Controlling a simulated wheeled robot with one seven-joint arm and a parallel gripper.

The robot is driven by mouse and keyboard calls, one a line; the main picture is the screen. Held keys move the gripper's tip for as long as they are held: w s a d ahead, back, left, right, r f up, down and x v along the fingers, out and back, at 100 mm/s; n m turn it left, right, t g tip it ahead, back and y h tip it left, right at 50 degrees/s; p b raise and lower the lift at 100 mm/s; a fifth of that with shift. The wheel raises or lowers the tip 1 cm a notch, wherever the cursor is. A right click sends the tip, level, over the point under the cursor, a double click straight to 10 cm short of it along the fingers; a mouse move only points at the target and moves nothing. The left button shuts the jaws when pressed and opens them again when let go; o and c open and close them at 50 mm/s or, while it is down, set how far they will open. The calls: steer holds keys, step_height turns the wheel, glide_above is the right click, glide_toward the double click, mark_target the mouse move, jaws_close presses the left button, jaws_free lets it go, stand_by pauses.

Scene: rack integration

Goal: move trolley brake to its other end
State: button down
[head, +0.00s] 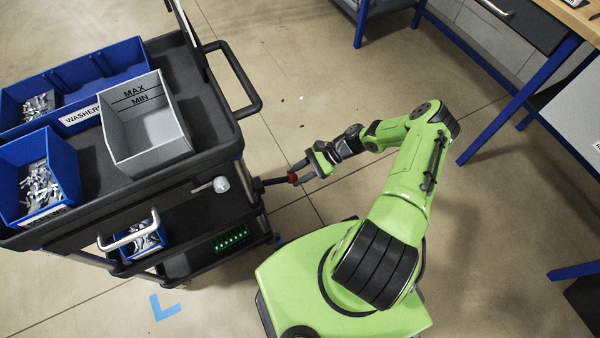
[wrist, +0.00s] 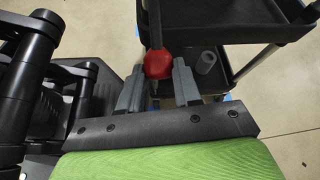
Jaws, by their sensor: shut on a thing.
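The trolley (head: 150,219) stands at the left in the head view, black with several shelves. Its brake is a dark lever with a red knob (head: 293,178), sticking out from the trolley's right side below the top tray. My gripper (head: 300,174) is at the knob, with my arm reaching in from the right. In the wrist view the red knob (wrist: 158,64) sits between the two grey fingers of my gripper (wrist: 158,82), and the dark lever (wrist: 155,25) runs from it toward the trolley. My gripper is shut on the knob.
The trolley's top tray holds blue bins (head: 58,182) with small metal parts and a grey bin (head: 147,125). A black push handle (head: 254,85) juts out above the lever. A blue-legged workbench (head: 520,100) stands at the right.

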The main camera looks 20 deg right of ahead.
steer(key=c, duration=0.8)
jaws_free()
steer(key=shift+f, duration=0.1)
steer(key=p+v, duration=0.2)
steer(key=v, duration=1.3)
steer(key=shift+d+r, duration=0.3)
steer(key=shift+d, duration=0.05)
steer(key=a+r+n+g+h+p, duration=0.1)
steer(key=a+r+n+h+p, duration=0.3)
steer(key=r, duration=1.1)
steer(key=a+r+n+g+h+p, duration=0.15)
steer(key=a+r+n+h, duration=0.35)
steer(key=r, duration=1)
steer(key=s+a+r+n+t+h+p, duration=0.1)
steer(key=s+a+r+n+t+p, duration=0.1)
steer(key=s+r, duration=0.3)
steer(key=s+a+r+n+t+h+p, duration=0.1)
steer(key=s+a+r+n+t+p, duration=0.1)
steer(key=s+r, duration=0.4)
steer(key=s+a+r+n+t+h+p, duration=0.1)
steer(key=s+a+r+n+t+p, duration=0.1)
steer(key=s+r, duration=0.4)
steer(key=shift+s+a+r+n+t, duration=0.15)
steer(key=shift+a+n+t, duration=0.3)
steer(key=shift+t, duration=0.5)
